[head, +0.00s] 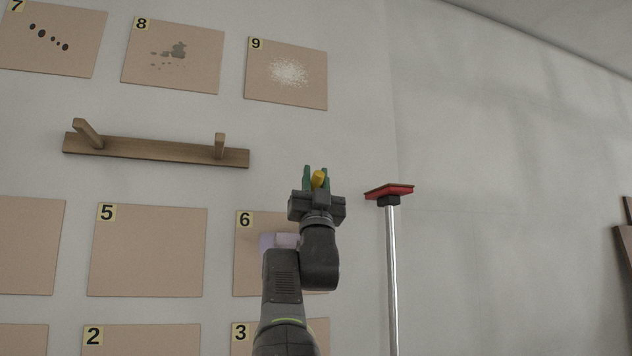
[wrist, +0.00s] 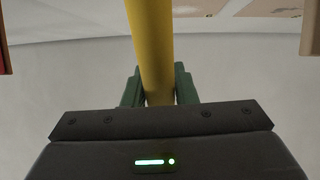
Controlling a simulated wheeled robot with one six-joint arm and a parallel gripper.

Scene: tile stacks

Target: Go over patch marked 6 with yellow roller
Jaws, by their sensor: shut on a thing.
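My gripper (head: 317,180) is raised in front of the wall and shut on the yellow roller's handle (head: 319,179). In the wrist view the yellow handle (wrist: 151,45) runs up from between the green fingers and out of the top of the picture. The roller's head is not clearly seen. The patch marked 6 (head: 244,278) is a tan square on the wall, below and left of my gripper in the head view. My arm hides much of it, and its visible part looks plain. A pale lavender piece (head: 272,242) overlaps it beside my arm; I cannot tell what it belongs to.
A red-topped tool on a metal pole (head: 392,270) stands right of my arm. A wooden rack with two pegs (head: 160,149) is on the wall at left. Marked patch 8 (head: 140,75), speckled patch 9 (head: 257,85) and patch 5 (head: 150,255) surround it.

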